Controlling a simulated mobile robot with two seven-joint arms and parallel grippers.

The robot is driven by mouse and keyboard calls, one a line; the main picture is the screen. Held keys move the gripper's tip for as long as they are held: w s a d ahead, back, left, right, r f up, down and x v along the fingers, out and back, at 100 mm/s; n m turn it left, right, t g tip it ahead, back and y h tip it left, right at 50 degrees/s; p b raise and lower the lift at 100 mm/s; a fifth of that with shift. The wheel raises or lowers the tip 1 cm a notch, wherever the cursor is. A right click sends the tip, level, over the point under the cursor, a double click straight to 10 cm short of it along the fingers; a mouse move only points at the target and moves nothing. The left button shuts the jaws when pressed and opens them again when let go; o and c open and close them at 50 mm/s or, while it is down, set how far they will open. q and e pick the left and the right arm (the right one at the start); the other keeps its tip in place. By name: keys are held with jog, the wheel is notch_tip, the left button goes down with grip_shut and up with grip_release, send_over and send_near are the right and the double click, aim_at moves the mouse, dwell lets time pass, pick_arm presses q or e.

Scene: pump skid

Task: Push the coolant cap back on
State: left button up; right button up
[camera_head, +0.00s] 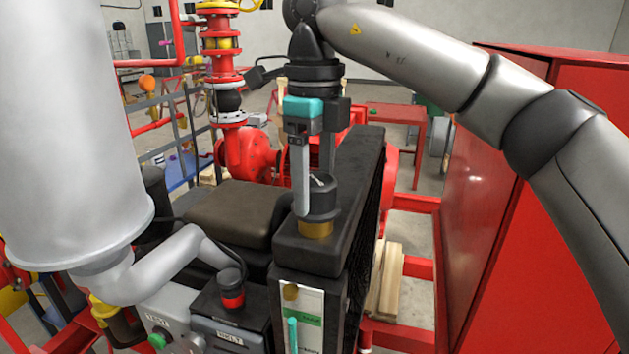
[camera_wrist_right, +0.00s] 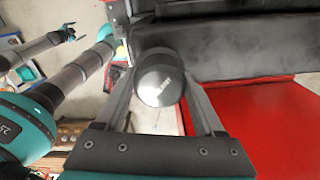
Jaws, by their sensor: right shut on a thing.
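The black coolant cap (camera_head: 322,197) is upright over the brass filler neck (camera_head: 316,229) on top of the black radiator (camera_head: 308,250). I cannot tell whether it is fully seated or just resting there. My right gripper (camera_head: 303,205) comes down from above and is shut on the cap. In the right wrist view the round cap (camera_wrist_right: 160,78), with a pale mark on top, sits between the two fingers (camera_wrist_right: 162,85). The neck is hidden there. A small dark gripper, apparently my left one (camera_wrist_right: 72,32), shows far off at the upper left, too small to read.
A tall red cabinet (camera_head: 540,190) stands close on the right. A red pump and piping (camera_head: 245,150) stand behind the radiator.

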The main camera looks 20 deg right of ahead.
jog(key=shift+f, duration=0.2)
jog(key=o, duration=1.5)
jog(key=shift+o, duration=0.2)
jog(key=shift+r, duration=0.55)
notch_tip(320, 180, up, 14)
jog(key=p, duration=0.2)
